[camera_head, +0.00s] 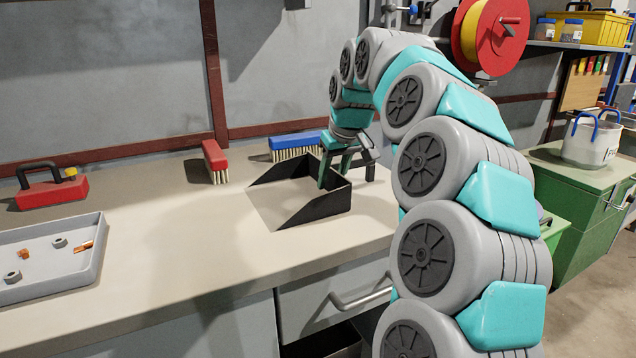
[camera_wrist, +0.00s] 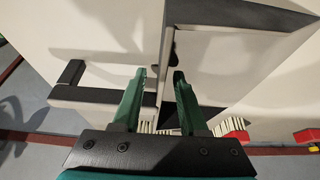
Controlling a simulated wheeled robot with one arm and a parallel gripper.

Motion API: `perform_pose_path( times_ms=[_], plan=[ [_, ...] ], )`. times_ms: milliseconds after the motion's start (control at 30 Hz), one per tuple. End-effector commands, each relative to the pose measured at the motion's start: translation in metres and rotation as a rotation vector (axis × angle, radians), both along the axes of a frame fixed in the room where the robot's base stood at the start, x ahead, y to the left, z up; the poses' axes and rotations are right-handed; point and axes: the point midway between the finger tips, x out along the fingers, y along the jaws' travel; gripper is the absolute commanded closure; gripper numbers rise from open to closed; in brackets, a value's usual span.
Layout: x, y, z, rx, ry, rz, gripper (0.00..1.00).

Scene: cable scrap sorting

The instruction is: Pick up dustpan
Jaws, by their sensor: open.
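The dustpan (camera_head: 325,205) is a black-rimmed pan with a pale floor, flat on the bench with its open side facing left. My gripper (camera_head: 333,178) points down over its right end, jaws apart. In the wrist view, my gripper (camera_wrist: 159,73) has two green fingers, one on each side of a wall edge of the dustpan (camera_wrist: 235,14). A gap shows beside the fingers, and I cannot tell if either touches. A dark bar at the dustpan's handle end lies left of the fingers there. My gripper hides part of that end in the head view.
A blue brush (camera_head: 295,143) lies close behind the dustpan, and a red brush (camera_head: 215,160) lies to its left. A red tool with a black handle (camera_head: 52,192) and a grey tray (camera_head: 55,287) with metal bits stand farther left. The bench middle is clear.

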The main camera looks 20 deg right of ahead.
Motion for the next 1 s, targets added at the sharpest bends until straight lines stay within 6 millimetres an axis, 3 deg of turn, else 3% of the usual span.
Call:
perform_pose_path(
  times_ms=[167,567,1000],
  plan=[
    [0.0002,-0.0002,0.0,-0.001,-0.001,0.0,0.57],
    [0.0001,-0.0002,0.0003,0.0,-0.001,0.0,1.0],
    [0.0001,-0.0002,0.0005,0.0,-0.001,0.0,1.0]
  ],
)
